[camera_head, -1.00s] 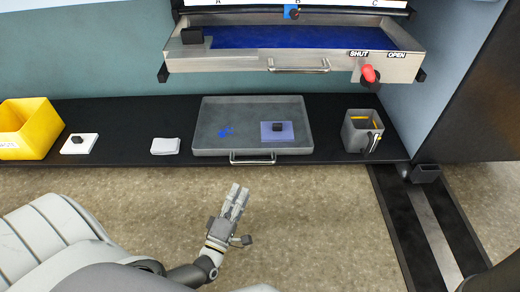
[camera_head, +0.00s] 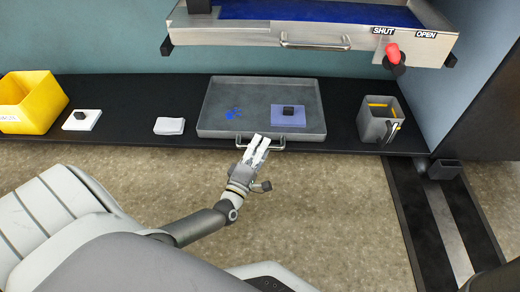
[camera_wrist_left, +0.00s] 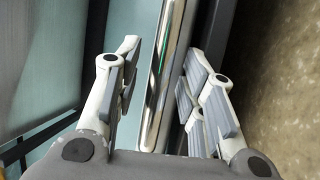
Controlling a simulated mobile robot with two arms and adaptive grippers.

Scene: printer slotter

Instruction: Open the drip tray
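The drip tray (camera_head: 212,128) is a shallow grey tray on the black shelf, with blue stains inside and a metal handle (camera_head: 279,144) on its front. My left gripper (camera_head: 262,141) is at this handle and hides its middle in the head view. In the left wrist view, my left gripper (camera_wrist_left: 160,88) is open. Its fingers stand apart on either side of a shiny metal bar (camera_wrist_left: 165,65), which appears to be the handle. Contact cannot be told. My right gripper is not in view.
A blue pad with a black knob (camera_head: 288,120) lies in the tray. Above hangs a metal drawer (camera_head: 230,35) with a red lever (camera_head: 393,54). A yellow bin (camera_head: 38,105), white blocks (camera_head: 168,126) and a grey cup (camera_head: 372,127) stand along the shelf. Floor in front is clear.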

